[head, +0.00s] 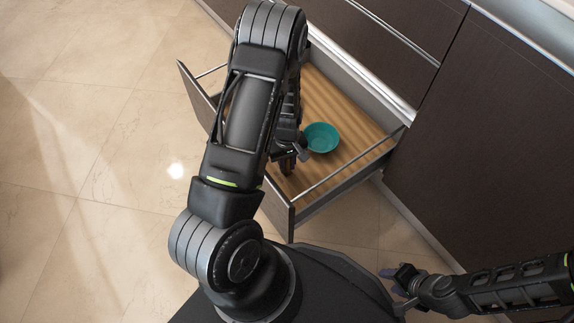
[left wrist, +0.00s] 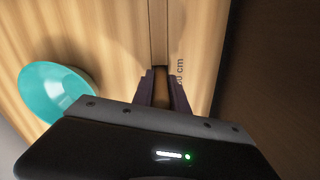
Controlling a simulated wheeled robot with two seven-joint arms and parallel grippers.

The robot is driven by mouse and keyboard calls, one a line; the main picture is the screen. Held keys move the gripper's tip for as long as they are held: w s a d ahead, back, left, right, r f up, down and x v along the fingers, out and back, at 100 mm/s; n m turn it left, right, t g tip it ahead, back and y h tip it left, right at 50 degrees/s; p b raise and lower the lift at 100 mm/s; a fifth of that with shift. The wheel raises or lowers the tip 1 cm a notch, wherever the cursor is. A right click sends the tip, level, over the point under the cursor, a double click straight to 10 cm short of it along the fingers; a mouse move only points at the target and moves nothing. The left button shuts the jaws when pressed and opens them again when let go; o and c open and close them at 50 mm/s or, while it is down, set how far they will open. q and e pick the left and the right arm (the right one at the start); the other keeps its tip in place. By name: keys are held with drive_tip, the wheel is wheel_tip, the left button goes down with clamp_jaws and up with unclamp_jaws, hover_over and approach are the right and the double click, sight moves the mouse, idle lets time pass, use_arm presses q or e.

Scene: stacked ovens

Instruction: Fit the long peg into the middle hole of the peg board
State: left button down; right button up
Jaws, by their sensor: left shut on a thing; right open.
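My left gripper (head: 288,160) reaches down into the open drawer. In the left wrist view its dark fingers (left wrist: 163,90) are closed around a narrow brown wooden piece (left wrist: 161,96), mostly hidden by the gripper. I cannot tell whether it is the long peg. A wooden strip runs away beyond the fingertips, and lettering reading about "20 cm" shows beside the right finger. No peg board or holes can be made out. My right gripper (head: 397,281) is open and empty, outside the drawer at the lower right.
The drawer (head: 340,187) has a striped wooden floor, dark walls and metal side rails. A teal bowl (head: 320,138) sits in it, right of my left gripper, and shows at left in the wrist view (left wrist: 55,90). Dark cabinet fronts (head: 490,120) stand right. Tiled floor lies open at left.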

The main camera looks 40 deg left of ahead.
use_arm(q)
drive_tip(key=shift+r, duration=0.1)
wheel_tip(320, 180, up, 9)
drive_tip(key=p, duration=0.4)
drive_tip(key=shift+r, duration=0.45)
idle(0.3)
drive_tip(key=w+d+r+m, duration=0.4)
drive_tip(key=d+r, duration=0.1)
drive_tip(key=r, duration=0.5)
drive_tip(key=w+d+r+m, duration=0.4)
drive_tip(key=w+d+r, duration=0.1)
drive_tip(key=r, duration=0.6)
drive_tip(key=w+d+r+m, duration=0.3)
drive_tip(key=w+d+r, duration=0.1)
drive_tip(key=r, duration=0.7)
drive_tip(key=shift+w+d+m, duration=0.2)
drive_tip(key=shift+d+m, duration=0.2)
drive_tip(key=shift+d, duration=0.15)
